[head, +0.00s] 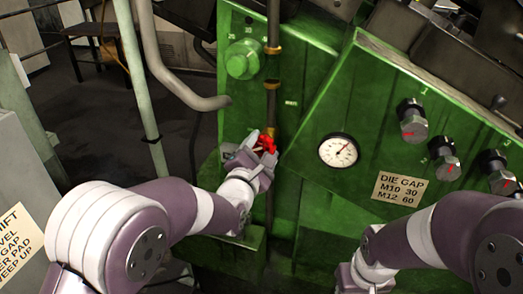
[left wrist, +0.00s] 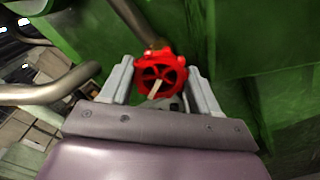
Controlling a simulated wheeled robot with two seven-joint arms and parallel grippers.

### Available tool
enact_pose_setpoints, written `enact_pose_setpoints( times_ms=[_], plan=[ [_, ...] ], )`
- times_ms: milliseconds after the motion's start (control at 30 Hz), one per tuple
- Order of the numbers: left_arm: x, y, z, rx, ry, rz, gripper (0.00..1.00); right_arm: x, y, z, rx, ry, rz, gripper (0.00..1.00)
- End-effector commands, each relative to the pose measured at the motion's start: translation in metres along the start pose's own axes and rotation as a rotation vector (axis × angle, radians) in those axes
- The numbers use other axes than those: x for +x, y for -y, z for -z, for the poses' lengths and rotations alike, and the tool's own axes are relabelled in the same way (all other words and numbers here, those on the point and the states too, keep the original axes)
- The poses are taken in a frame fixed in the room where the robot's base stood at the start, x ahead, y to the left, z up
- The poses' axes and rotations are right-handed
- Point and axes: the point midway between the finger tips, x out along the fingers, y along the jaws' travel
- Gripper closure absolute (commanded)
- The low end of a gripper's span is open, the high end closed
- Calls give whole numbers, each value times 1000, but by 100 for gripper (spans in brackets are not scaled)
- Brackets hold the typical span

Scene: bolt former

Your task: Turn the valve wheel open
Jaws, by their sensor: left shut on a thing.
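The red valve wheel (left wrist: 160,72) is a small spoked handwheel on a pipe at the front of the green machine. It also shows in the head view (head: 266,143), partly hidden by my gripper. My left gripper (left wrist: 162,85) has one finger on each side of the wheel and is shut on it. In the head view my left gripper (head: 262,152) reaches the wheel from below left. My right arm comes in at the lower right of the head view; its gripper fingers do not show.
The green machine panel carries a round gauge (head: 338,150), several grey knobs with red marks (head: 412,120) and a die gap label (head: 399,190). A vertical pipe (head: 272,60) runs above the wheel. A grey bent pipe (head: 165,70) and a pale post (head: 140,85) stand left.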

Motion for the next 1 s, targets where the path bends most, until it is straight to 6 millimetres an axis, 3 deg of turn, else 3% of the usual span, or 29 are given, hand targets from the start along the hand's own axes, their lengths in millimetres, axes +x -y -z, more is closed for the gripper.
enact_pose_setpoints(
  times_ms=[167,200,233,633,767,1000],
  plan=[
    [0,2,2,-2,-4,4,70,0,0,0,0,0,0,57],
    [0,2,2,-2,-4,4,36,0,0,0,0,0,0,57],
    [0,2,2,-2,-4,4,29,0,0,0,0,0,0,57],
    [-9,1,1,0,-1,1,29,3,0,0,0,0,0,57],
    [-33,2,1,0,0,1,29,10,0,-1,0,0,0,57],
    [-93,1,0,0,-3,4,29,14,0,-2,0,0,0,57]
  ],
)
